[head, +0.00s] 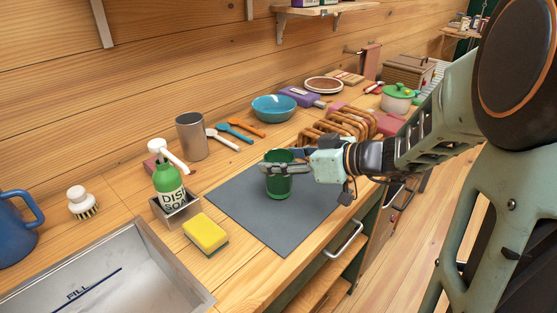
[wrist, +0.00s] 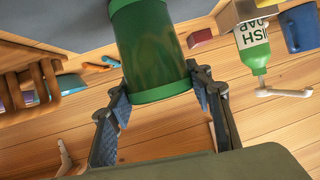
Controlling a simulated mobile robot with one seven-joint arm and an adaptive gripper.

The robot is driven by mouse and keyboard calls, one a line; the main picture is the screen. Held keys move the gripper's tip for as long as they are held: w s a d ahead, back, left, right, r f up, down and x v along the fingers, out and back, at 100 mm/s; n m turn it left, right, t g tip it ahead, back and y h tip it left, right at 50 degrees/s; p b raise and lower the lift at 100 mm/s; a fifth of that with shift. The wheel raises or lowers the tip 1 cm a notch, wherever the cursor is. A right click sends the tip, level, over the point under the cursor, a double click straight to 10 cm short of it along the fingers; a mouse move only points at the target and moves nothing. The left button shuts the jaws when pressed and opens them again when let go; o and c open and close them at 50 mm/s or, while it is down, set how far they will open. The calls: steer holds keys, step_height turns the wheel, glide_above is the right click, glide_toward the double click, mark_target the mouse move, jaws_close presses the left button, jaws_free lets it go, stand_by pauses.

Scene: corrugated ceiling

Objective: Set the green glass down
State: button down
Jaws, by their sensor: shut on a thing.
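The green glass (head: 279,183) is upright at the grey mat (head: 244,213) on the wooden counter. I cannot tell whether its base touches the mat or hangs just above it. My gripper (head: 281,168) reaches in from the right and is shut around the glass near its upper part. In the wrist view the green glass (wrist: 152,52) fills the space between the two fingers (wrist: 160,92). The finger pads lie against its sides near one end.
A yellow sponge (head: 206,234), a green soap bottle (head: 170,190) in a metal caddy and a sink (head: 187,284) are left of the mat. A wooden rack (head: 334,127) stands behind my gripper. A blue bowl (head: 274,107) is at the back. The mat around the glass is clear.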

steer(key=shift+f+b, duration=0.25)
steer(key=shift+b, duration=0.05)
steer(key=c, duration=1)
jaws_free()
steer(key=shift+r, duration=0.15)
steer(key=shift+r+p, duration=0.15)
steer(key=shift+p, duration=0.4)
steer(key=v, duration=1.2)
steer(key=shift+f+b, duration=0.25)
steer(key=shift+b, duration=0.05)
steer(key=shift+s, duration=0.1)
